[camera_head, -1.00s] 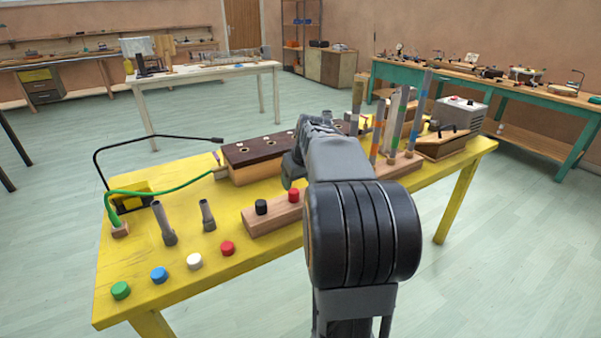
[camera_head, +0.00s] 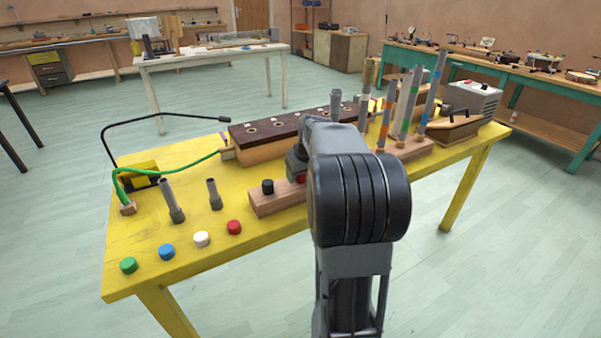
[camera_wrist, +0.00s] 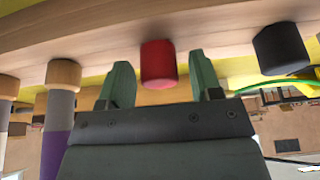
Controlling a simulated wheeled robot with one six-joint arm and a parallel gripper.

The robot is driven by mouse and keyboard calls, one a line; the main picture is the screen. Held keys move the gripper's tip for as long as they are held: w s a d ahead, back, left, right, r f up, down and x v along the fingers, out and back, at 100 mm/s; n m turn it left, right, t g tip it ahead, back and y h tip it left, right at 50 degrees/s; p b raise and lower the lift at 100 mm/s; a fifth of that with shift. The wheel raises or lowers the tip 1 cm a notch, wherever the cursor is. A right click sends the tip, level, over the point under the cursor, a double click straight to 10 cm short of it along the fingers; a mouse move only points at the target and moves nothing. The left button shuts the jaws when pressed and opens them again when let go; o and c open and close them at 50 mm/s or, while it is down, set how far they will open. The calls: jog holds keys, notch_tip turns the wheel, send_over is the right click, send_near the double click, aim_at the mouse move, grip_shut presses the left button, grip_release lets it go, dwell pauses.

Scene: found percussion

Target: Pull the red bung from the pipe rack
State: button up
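The pipe rack (camera_head: 277,203) is a long wooden block on the yellow table; its middle is hidden behind my arm. The red bung (camera_head: 300,179) stands in it, mostly covered by my gripper (camera_head: 297,163) in the head view. In the wrist view the red bung (camera_wrist: 158,64) sticks out from the wooden rack (camera_wrist: 215,28), between the two green-grey fingers of my gripper (camera_wrist: 163,78). The fingers are open, with a narrow gap on each side of the bung. A black bung (camera_wrist: 281,49) sits beside it in the rack.
Striped upright pipes (camera_head: 386,117) stand in the rack's right part. A dark-topped wooden box (camera_head: 262,148) lies behind. Two short grey tubes (camera_head: 214,195) and several loose caps, one of them red (camera_head: 233,227), are at the left.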

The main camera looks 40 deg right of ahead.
jog(key=c, duration=0.9)
jog(key=shift+r, duration=0.1)
jog(key=shift+r+p, duration=0.3)
jog(key=shift+r+p, duration=0.9)
jog(key=shift+r, duration=0.2)
jog(key=shift+r+p, duration=1.2)
jog(key=shift+r, duration=0.3)
